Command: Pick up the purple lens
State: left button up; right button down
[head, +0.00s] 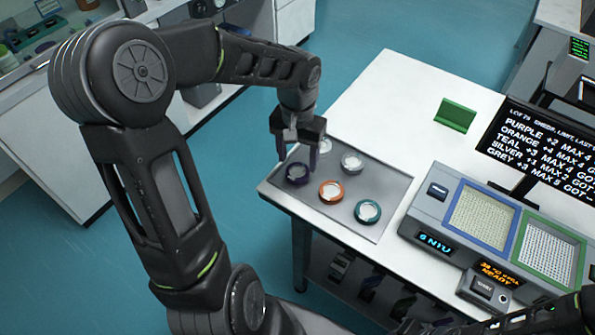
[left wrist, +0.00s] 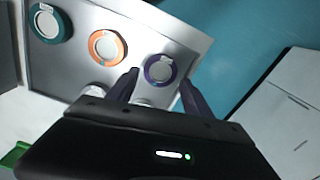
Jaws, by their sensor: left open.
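The purple lens (head: 297,174), a pale disc in a dark purple ring, lies flat on the metal tray (head: 384,230) near its left corner. My left gripper (head: 298,158) is open and points down just above it, apart from it as far as I can tell. In the left wrist view the purple lens (left wrist: 160,69) shows between the two spread fingertips of my left gripper (left wrist: 158,78). Nothing is held. A dark part of my right arm shows at the bottom right of the head view; its jaws cannot be made out.
An orange lens (head: 331,191) and a teal lens (head: 367,211) lie to the right on the tray. A silver lens (head: 352,162) lies behind, with another pale one (head: 324,146) partly hidden by my gripper. A device with blue and green framed pads (head: 483,215) stands right.

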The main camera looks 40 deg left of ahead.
aim_at(298, 170)
pick_arm(q)
notch_tip(298, 170, down, 4)
jog(key=shift+w+f+p, duration=0.1)
jog(key=shift+p, duration=0.2)
dwell(0.4)
jog(key=c, duration=1.1)
